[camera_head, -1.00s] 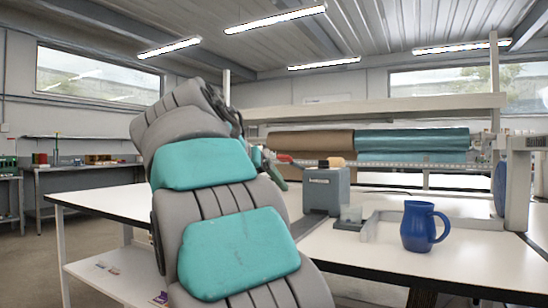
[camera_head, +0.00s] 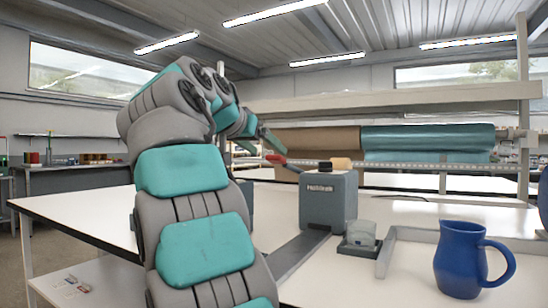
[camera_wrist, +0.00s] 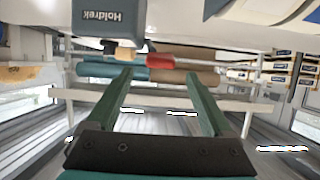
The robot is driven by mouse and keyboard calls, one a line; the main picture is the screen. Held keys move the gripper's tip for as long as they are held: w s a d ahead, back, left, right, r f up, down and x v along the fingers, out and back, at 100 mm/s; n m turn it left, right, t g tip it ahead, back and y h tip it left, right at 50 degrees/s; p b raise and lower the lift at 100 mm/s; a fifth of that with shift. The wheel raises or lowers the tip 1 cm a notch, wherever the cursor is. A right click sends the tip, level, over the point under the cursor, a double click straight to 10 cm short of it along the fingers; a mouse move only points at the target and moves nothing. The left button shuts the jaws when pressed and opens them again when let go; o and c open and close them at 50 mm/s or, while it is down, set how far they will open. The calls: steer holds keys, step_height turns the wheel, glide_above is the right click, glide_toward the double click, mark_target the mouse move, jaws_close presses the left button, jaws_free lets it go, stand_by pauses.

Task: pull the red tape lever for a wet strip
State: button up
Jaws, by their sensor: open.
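The tape dispenser is a dark grey box (camera_head: 328,203) with a tan paper roll on top, standing on the white table. Its red lever (camera_head: 276,159) sticks out to the left of the box top. My gripper (camera_head: 268,146) is open, just above and beside the lever's red end. In the wrist view, which is upside down, the dispenser (camera_wrist: 105,18) is at the top left. The red lever (camera_wrist: 162,62) shows between and just beyond the open green fingertips (camera_wrist: 159,74). I cannot tell whether a finger touches it. No strip of tape is visible.
A small container (camera_head: 360,236) sits by the dispenser, next to a raised grey edge (camera_head: 386,250). Brown (camera_head: 310,139) and teal (camera_head: 425,138) rolls hang behind. The table's left part (camera_head: 85,206) is clear.

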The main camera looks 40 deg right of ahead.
mark_target(275, 155)
steer(key=x, duration=0.5)
steer(key=shift+w+d+f, duration=0.15)
steer(key=shift+d, duration=0.05)
jaws_close()
stand_by(0.5)
